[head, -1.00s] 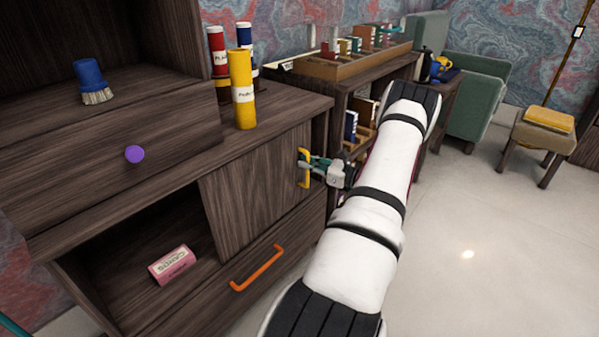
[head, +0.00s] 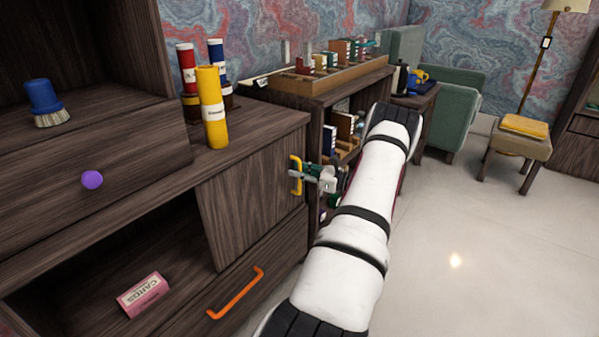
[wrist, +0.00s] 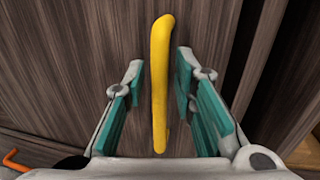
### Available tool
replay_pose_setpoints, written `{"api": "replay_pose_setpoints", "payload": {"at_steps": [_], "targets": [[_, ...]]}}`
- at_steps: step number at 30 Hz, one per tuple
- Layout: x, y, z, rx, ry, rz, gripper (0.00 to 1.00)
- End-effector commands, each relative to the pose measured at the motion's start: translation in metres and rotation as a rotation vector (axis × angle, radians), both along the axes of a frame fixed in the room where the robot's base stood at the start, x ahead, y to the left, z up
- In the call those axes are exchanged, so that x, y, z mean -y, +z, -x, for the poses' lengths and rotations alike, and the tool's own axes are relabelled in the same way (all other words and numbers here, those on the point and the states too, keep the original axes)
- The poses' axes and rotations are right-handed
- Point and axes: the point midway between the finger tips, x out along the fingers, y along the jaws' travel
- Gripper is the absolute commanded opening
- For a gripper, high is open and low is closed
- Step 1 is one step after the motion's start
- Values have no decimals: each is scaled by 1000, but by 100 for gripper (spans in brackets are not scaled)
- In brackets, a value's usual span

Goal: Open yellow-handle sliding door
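The sliding door (head: 250,195) is a dark wood panel covering the right part of the low cabinet compartment. Its yellow handle (head: 295,176) is upright near the door's right edge. The compartment's left part is uncovered. My gripper (head: 300,174) reaches the handle from the right. In the wrist view the yellow handle (wrist: 160,85) stands between the two teal-padded fingers of my gripper (wrist: 160,75). The fingers are apart, with a gap visible on each side of the handle.
A pink cards box (head: 143,294) lies in the uncovered compartment. An orange drawer handle (head: 236,293) is below the door. A yellow tube (head: 212,108) stands on the cabinet top. A bookshelf (head: 320,100) stands behind my arm.

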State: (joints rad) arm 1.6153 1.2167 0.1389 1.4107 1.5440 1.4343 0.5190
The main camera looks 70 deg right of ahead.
Motion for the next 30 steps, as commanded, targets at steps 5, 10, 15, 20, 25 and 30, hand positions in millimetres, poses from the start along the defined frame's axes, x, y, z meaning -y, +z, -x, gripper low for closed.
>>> {"api": "replay_pose_setpoints", "payload": {"at_steps": [5,10,15,20,25,30], "targets": [[0,0,0,1,0,1,31],[0,1,2,1,0,1,31],[0,1,21,2,-3,1,31],[-1,1,53,2,-3,1,31],[-3,0,87,0,-3,1,31],[-4,0,109,1,-1,0,31]]}}
